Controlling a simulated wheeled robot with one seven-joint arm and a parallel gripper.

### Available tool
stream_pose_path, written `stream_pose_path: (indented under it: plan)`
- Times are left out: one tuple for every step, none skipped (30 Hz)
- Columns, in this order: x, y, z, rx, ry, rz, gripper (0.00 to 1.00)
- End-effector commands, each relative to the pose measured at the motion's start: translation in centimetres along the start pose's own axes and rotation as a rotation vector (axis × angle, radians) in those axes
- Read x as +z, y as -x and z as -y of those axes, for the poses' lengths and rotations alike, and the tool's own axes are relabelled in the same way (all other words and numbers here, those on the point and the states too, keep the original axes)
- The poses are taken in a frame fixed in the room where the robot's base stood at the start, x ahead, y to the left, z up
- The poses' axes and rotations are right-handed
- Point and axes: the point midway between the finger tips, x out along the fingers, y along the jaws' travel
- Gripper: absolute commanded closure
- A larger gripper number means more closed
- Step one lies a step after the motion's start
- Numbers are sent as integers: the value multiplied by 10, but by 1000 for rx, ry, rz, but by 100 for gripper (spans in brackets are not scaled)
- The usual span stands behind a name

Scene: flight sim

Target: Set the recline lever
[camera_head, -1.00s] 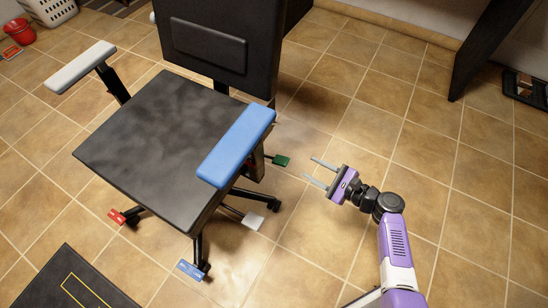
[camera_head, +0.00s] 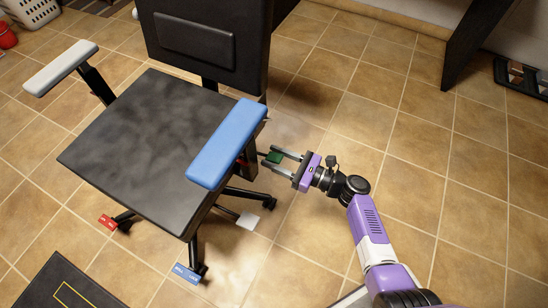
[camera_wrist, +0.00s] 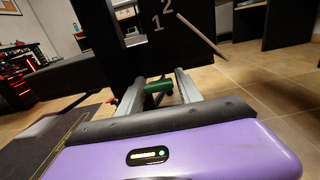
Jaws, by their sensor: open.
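The office chair has a black seat (camera_head: 140,135), a blue right armrest (camera_head: 228,142) and a grey left armrest (camera_head: 60,68). A green-ended lever (camera_head: 275,158) sticks out from the chair's side below the blue armrest. My gripper (camera_head: 268,155) is open, with its two fingers on either side of the green end. In the wrist view the green end (camera_wrist: 158,87) lies across the space between the finger tips; I cannot tell whether they touch it. A white paddle (camera_head: 248,221), a blue tag (camera_head: 187,273) and a red tag (camera_head: 107,222) show lower around the chair.
The chair's backrest (camera_head: 205,45) rises behind the seat. The wrist view shows the marks 1 and 2 (camera_wrist: 162,16) on a dark panel, with a thin pale rod (camera_wrist: 201,37) beside them. A dark mat (camera_head: 62,285) lies at front left.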

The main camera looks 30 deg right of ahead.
Motion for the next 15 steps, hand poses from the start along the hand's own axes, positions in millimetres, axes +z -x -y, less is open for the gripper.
stream_pose_path:
  plan:
    - [0, -2, 0, 1, 0, 1, 58]
    - [0, -3, 0, 1, 0, 0, 58]
    - [0, -4, 0, 0, 0, 0, 58]
    - [0, -4, 0, 0, 1, 0, 58]
    - [0, -4, 0, 0, 1, 0, 58]
    - [1, -4, 0, -1, 1, 0, 58]
    - [1, -4, 0, -1, 1, 0, 58]
    - [1, -4, 0, -1, 1, 0, 58]
    - [1, -4, 0, -1, 1, 0, 58]
    - [0, -4, 0, -1, 1, 0, 64]
    - [0, -3, 0, -1, 1, 0, 70]
    - [0, -3, 0, -1, 1, 0, 78]
    - [0, -3, 0, -1, 1, 0, 84]
    - [0, -3, 0, -1, 1, 0, 90]
    - [0, -3, 0, -1, 1, 0, 97]
